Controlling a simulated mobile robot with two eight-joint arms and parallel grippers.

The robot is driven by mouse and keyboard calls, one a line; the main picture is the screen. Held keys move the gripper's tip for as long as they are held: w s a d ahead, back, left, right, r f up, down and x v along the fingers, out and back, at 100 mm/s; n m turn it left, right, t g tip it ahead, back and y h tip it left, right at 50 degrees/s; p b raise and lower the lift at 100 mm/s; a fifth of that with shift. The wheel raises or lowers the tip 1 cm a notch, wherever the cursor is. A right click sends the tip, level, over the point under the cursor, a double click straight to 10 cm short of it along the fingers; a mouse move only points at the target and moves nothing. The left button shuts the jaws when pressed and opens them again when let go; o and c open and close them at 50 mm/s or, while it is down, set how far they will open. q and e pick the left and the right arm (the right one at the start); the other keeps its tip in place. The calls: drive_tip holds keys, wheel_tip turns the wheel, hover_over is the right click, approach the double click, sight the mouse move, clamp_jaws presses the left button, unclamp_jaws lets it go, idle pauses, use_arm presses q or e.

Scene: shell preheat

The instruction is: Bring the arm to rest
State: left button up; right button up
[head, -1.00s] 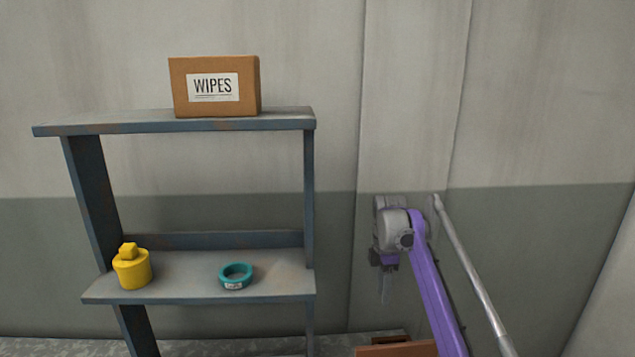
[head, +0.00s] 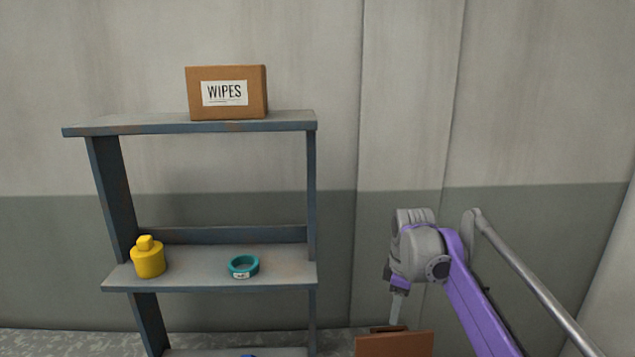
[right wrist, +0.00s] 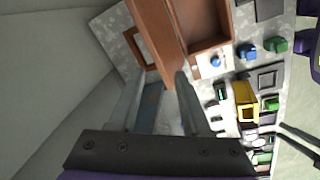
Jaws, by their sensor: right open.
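My right arm comes in from the lower right of the head view, and its gripper (head: 397,306) points downward. In the right wrist view, the two fingers of the right gripper (right wrist: 160,88) stand apart with nothing held between them. The gripper is to the right of the shelf unit and shows just above a brown wooden box in the head view.
The blue-grey shelf unit (head: 190,125) holds a WIPES carton (head: 227,107), a yellow canister (head: 148,260) and a teal ring (head: 244,267). The brown wooden box (head: 395,345) is low in front. The right wrist view shows several small items around a yellow bin (right wrist: 246,101).

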drive_tip(key=s+f+m+t, duration=0.2)
drive_tip(key=s+f+m, duration=0.4)
drive_tip(key=s, duration=0.7)
drive_tip(key=s+f+m+t, duration=0.3)
drive_tip(key=s+f+m, duration=0.3)
drive_tip(key=s, duration=0.8)
wheel_tip(320, 180, down, 2)
drive_tip(key=shift+f+m, duration=0.1)
drive_tip(key=shift+m, duration=0.3)
